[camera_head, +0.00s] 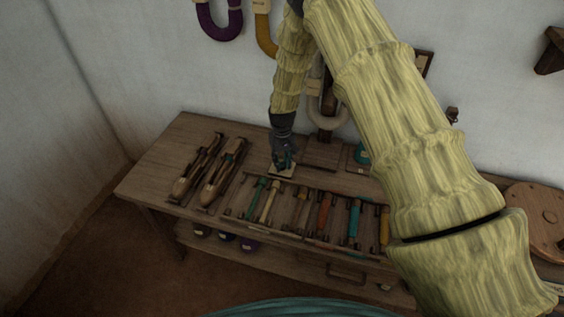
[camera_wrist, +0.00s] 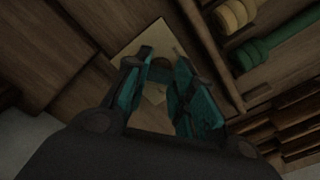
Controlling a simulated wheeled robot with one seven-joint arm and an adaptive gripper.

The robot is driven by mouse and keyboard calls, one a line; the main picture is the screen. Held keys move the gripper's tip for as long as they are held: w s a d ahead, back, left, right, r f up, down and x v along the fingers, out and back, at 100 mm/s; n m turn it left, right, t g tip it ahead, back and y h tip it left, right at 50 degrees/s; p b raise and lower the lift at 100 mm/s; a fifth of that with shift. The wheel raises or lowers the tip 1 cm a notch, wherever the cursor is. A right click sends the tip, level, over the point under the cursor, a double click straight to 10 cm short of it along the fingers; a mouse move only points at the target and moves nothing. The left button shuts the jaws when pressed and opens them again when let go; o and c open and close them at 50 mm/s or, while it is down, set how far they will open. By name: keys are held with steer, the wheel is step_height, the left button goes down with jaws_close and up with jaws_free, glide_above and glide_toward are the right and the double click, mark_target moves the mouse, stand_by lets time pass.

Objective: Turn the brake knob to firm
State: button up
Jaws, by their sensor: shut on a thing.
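My gripper (camera_head: 284,160) reaches down onto a small pale plate (camera_head: 282,173) on the bench top, right of the two wooden shuttles. In the wrist view its teal-padded fingers (camera_wrist: 165,68) stand on either side of a small dark knob (camera_wrist: 159,63) and are shut on it. The knob sits over the pale plate (camera_wrist: 135,45), which shows around the fingertips. Most of the knob is hidden by the fingers. Its pointing direction and any marks on the plate cannot be read. In the head view the knob is hidden by my gripper.
A rack with several coloured bobbins (camera_head: 325,215) lies just right of the plate. Two wooden shuttles (camera_head: 213,168) lie to its left. Yarn hanks (camera_head: 219,22) hang on the wall above. A round wooden disc (camera_head: 540,215) is at the far right.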

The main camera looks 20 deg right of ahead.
mark_target(282, 163)
steer(key=shift+m, duration=0.5)
steer(key=o, duration=1)
step_height(282, 163, up, 12)
steer(key=shift+r, duration=0.1)
stand_by(0.6)
